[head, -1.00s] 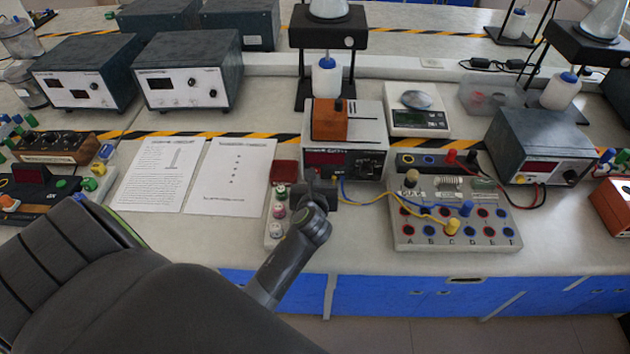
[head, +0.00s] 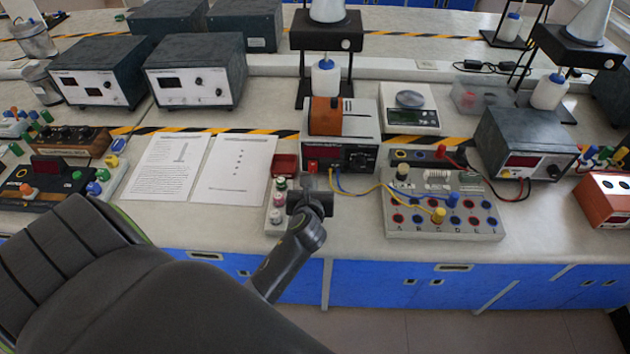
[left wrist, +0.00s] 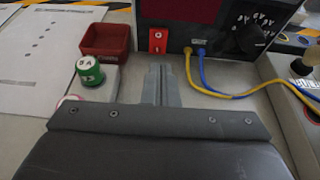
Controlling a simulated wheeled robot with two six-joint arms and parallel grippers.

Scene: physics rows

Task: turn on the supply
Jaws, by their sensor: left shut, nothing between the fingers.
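The supply (head: 341,120) is a pale box with a dark front, a dark display and a black knob, on the bench near the middle of the head view. A blue and a yellow lead are plugged into its front. Its red rocker switch (left wrist: 158,41) shows in the left wrist view, left of the leads, with white marks. My left gripper (head: 310,180) is shut and empty in front of the supply. In the left wrist view its fingers (left wrist: 161,70) point at the switch from just below it; I cannot tell whether they touch. My right gripper is not in view.
A small red tray (left wrist: 105,41) and a green-capped weight (left wrist: 89,71) stand left of the fingers. The leads run right to a terminal board (head: 440,232). An orange block (head: 325,115) sits on the supply. Printed sheets (head: 233,170) lie to the left.

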